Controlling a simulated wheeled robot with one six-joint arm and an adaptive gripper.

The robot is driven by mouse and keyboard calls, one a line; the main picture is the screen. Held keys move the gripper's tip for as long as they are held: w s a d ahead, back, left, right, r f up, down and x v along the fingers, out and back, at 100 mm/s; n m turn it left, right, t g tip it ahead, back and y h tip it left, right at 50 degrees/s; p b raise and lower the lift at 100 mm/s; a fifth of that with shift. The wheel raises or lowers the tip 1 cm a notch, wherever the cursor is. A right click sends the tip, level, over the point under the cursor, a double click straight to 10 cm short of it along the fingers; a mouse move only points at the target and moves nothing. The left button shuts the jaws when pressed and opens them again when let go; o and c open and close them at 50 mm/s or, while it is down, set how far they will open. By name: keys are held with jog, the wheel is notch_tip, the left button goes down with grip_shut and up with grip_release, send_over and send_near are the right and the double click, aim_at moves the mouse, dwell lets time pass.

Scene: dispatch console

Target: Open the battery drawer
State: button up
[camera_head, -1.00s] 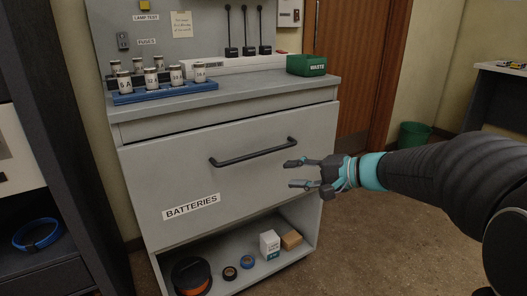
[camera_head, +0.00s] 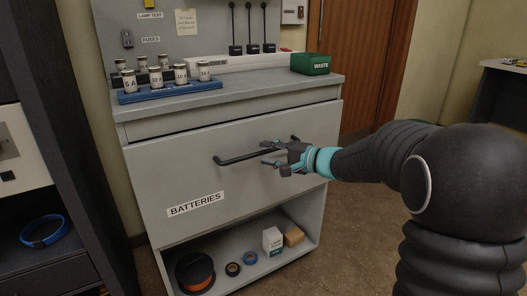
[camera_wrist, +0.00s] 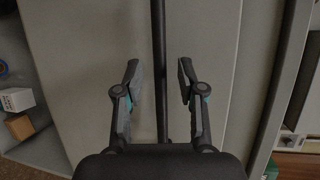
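The battery drawer (camera_head: 150,178) is the wide grey front under the worktop, with a "BATTERIES" label (camera_head: 195,204) at its lower left. It looks shut. Its dark bar handle (camera_head: 235,159) runs across the upper middle; its right part is partly hidden by my gripper. My gripper (camera_head: 269,154) is at the right half of the handle. In the wrist view my gripper (camera_wrist: 159,85) is open, with one finger on each side of the handle bar (camera_wrist: 159,45). Gaps show between the bar and both fingers.
On the worktop are a blue rack (camera_head: 170,92) with several fuses and a green waste box (camera_head: 311,63). The open shelf below holds an orange-and-black reel (camera_head: 195,272), tape rolls and small boxes (camera_head: 273,240). A dark shelf unit (camera_head: 75,150) stands close on the left.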

jog(key=shift+x, duration=1.25)
grip_shut()
jog(key=shift+d, duration=0.1)
